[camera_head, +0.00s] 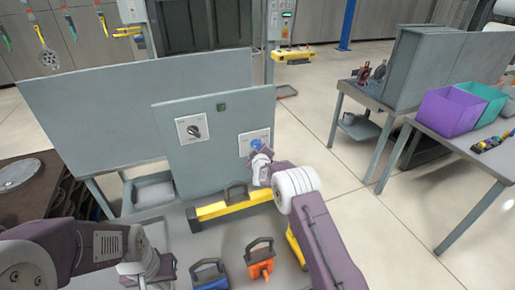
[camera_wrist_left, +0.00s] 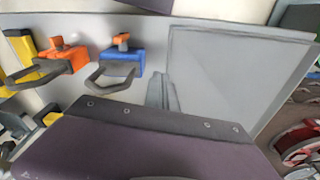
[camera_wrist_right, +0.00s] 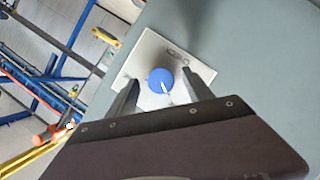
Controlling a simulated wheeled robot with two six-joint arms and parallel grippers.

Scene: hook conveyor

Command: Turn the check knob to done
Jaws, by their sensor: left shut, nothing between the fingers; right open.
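A grey upright panel (camera_head: 178,170) carries two knobs on pale plates. The black knob (camera_head: 194,131) is on the left plate. The blue knob (camera_head: 256,144) is on the right plate and also shows in the right wrist view (camera_wrist_right: 158,79), with a white pointer mark toward the lower right of that picture. My left gripper (camera_wrist_left: 161,76) is shut and empty, low over the grey table.
A blue block (camera_head: 208,273) and an orange block (camera_head: 260,263) with dark handles stand on the table, near a yellow bar (camera_head: 215,210). At right, another table holds a purple bin (camera_head: 450,111) and a teal bin (camera_head: 486,97).

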